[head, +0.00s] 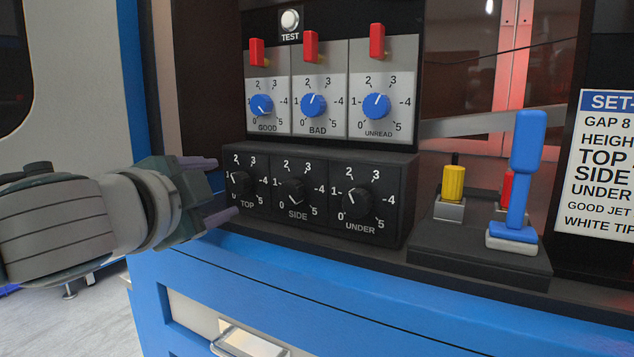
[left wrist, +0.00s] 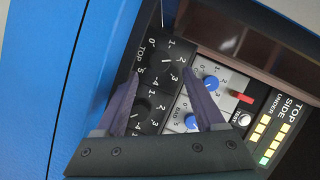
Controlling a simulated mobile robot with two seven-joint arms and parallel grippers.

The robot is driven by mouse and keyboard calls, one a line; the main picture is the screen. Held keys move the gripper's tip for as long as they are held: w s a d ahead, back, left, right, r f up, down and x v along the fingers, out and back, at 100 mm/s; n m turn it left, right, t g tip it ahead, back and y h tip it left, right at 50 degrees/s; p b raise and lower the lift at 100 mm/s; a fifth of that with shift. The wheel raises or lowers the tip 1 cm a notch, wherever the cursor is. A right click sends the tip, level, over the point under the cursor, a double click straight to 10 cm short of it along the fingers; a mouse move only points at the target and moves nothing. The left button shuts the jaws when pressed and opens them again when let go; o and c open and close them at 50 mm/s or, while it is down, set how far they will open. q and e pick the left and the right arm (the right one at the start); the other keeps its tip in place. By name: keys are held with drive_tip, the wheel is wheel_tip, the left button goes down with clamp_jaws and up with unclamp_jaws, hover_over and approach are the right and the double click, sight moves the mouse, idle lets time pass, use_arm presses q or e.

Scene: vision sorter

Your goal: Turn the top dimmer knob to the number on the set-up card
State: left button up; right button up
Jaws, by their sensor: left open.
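The black top dimmer knob (head: 241,183) is the leftmost of three on a black panel, labelled TOP, with a scale of 0 to 5. Its white pointer appears to aim up-left, near 1. My left gripper (head: 226,187) is open and empty, its fingers pointing at the panel just left of and around this knob; contact cannot be told. In the left wrist view the top knob (left wrist: 159,60) lies just beyond the two spread fingertips (left wrist: 158,76). The set-up card (head: 605,165) is cut off at the right edge, so the number after TOP is hidden. My right gripper is not in view.
The side knob (head: 293,192) and under knob (head: 356,202) sit to the right. Above are three blue knobs (head: 317,104) with red switches (head: 310,46). A blue joystick (head: 524,150) and yellow lever (head: 453,183) stand right. A blue cabinet (head: 300,310) lies below.

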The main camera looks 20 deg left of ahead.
use_arm(q)
drive_tip(key=shift+v, duration=2.1)
